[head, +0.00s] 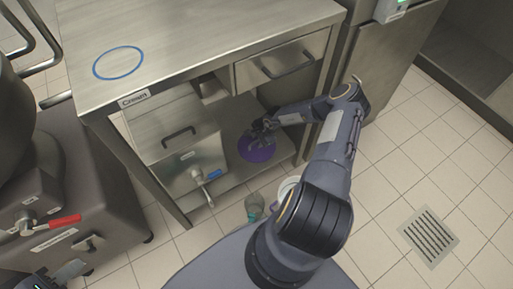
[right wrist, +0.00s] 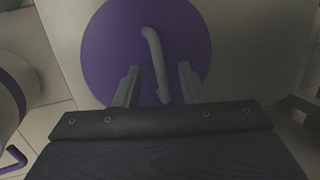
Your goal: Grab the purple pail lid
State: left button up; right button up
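The purple pail lid (head: 258,152) lies flat on the lower shelf of the steel table. In the right wrist view, the round purple lid (right wrist: 105,50) has a grey bar handle (right wrist: 154,55) across its middle. My right gripper (head: 262,126) is over the lid and partly hides it. In the right wrist view, my right gripper (right wrist: 158,80) is open, its two fingers apart on either side of the handle's lower end. Whether they touch the handle cannot be told. My left gripper (head: 70,271) shows at the bottom left edge; its finger opening is unclear.
A steel box with a tap (head: 172,150) stands on the shelf left of the lid. A drawer (head: 283,60) is above. A greenish container (head: 254,205) and a white pail (head: 287,187), partly hidden by my arm, stand in front. Tiled floor at right is clear around a drain (head: 428,236).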

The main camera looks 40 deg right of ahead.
jog(key=shift+w+f, duration=0.1)
jog(key=shift+f, duration=0.3)
grip_shut()
